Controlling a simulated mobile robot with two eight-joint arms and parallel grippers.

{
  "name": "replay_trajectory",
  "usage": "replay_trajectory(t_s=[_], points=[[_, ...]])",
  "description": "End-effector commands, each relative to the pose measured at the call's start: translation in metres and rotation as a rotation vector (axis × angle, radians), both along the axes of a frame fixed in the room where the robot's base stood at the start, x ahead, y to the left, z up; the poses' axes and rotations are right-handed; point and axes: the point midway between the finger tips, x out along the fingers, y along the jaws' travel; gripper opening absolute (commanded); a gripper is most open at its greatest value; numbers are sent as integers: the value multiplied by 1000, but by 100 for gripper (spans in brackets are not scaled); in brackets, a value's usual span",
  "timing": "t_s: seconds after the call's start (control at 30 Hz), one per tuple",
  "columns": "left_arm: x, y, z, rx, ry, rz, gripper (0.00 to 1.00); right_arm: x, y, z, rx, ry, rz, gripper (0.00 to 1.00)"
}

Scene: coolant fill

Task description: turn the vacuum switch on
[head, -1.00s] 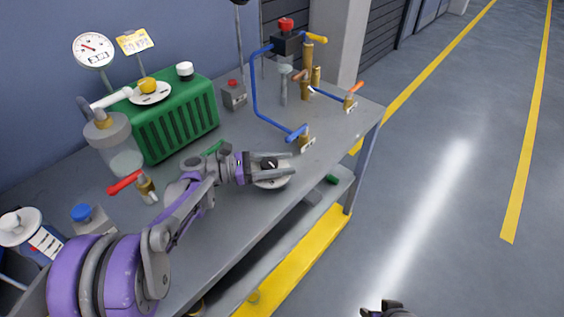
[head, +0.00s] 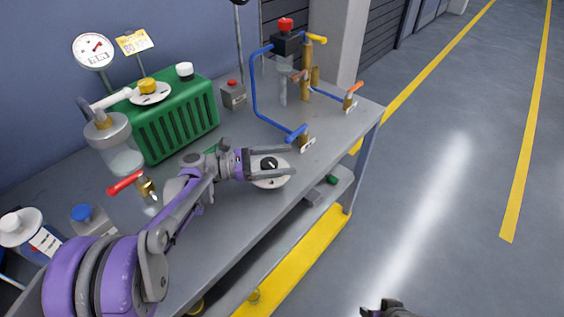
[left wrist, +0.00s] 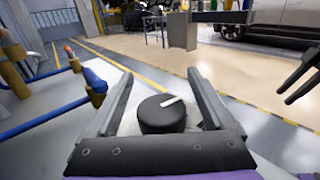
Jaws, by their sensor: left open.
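A black round knob with a white pointer mark (head: 269,163) sits on a pale round plate (head: 272,183) near the bench's front edge. I take it to be the vacuum switch; no label on it is readable. In the left wrist view the knob (left wrist: 162,113) lies between the fingers, its pointer slanting up to the right. My left gripper (head: 278,162) is open, one finger on each side of the knob; I cannot tell whether either finger touches it. My right gripper (head: 384,308) shows only in part at the bottom edge, and its opening is unclear.
A green ribbed pump (head: 180,120), a clear jar (head: 118,150) and a red-handled valve (head: 146,187) stand on the grey bench (head: 235,220). Blue pipes (head: 254,90) with brass valves stand at the far right end. The floor right of the bench is clear.

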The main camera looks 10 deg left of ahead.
Motion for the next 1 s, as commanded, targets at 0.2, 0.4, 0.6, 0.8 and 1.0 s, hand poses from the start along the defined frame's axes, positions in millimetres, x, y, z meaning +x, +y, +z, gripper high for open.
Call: replay_trajectory(t_s=[0.2,0.4,0.6,0.8,1.0], points=[[-1,0,46,0,-1,0,86,0,0,13,0,-4,0,50],[0,0,77,0,-1,0,86,0,0,19,0,-6,0,50],[0,0,88,0,0,0,86,0,0,21,0,-7,0,50],[0,0,88,0,0,0,86,0,0,20,0,-7,0,50],[-4,3,77,-4,-8,87,86,0,0,17,0,-6,0,50]])
